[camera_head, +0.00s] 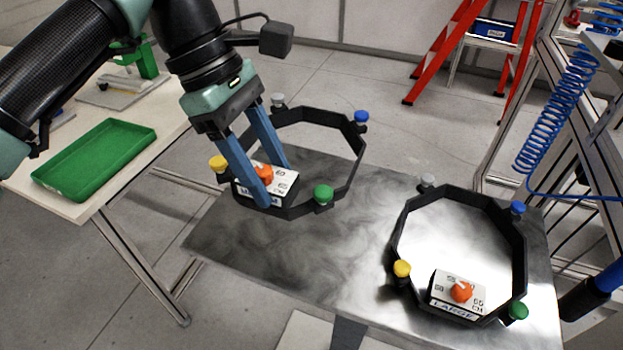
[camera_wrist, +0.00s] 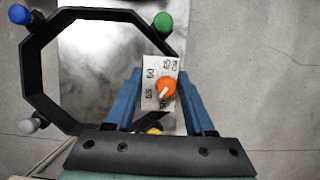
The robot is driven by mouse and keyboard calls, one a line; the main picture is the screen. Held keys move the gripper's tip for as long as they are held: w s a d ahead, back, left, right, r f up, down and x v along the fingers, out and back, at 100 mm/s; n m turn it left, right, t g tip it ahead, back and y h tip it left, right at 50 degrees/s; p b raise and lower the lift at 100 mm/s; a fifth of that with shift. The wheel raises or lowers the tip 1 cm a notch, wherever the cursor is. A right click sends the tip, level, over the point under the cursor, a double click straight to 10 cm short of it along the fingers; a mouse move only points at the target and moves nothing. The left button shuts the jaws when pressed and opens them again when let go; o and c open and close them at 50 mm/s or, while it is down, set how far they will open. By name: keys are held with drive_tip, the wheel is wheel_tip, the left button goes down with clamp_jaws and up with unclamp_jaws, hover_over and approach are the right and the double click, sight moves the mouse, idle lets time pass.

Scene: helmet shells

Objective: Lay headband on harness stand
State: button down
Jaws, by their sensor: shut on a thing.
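My gripper (camera_head: 266,188) is shut on the adjuster box of a black octagonal headband (camera_head: 359,150), one blue finger on each side. The box has an orange knob and a label that starts with M, the rest covered by a finger. Blue, white, green and yellow knobs sit around the band. The band hangs partly past the table's far edge and looks raised, though the height is hard to tell. The wrist view shows the headband (camera_wrist: 32,70) reaching left from the fingers. A second headband (camera_head: 518,250), labelled LARGE, lies on the metal table. I cannot identify the harness stand for sure.
The metal table (camera_head: 330,265) has bare room between the two headbands. On the pale left table stand a green tray (camera_head: 92,160) and a green fixture (camera_head: 146,58) on a grey plate. A red ladder (camera_head: 440,50) and a metal frame with a blue coiled hose (camera_head: 560,110) stand behind.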

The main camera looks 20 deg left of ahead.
wheel_tip(320, 180, down, 10)
drive_tip(key=shift+r+b, duration=0.1)
drive_tip(key=shift+b, duration=0.2)
idle(0.3)
drive_tip(key=shift+c, duration=1.3)
unclamp_jaws()
drive_tip(key=v, duration=1.2)
drive_tip(key=shift+p, duration=0.45)
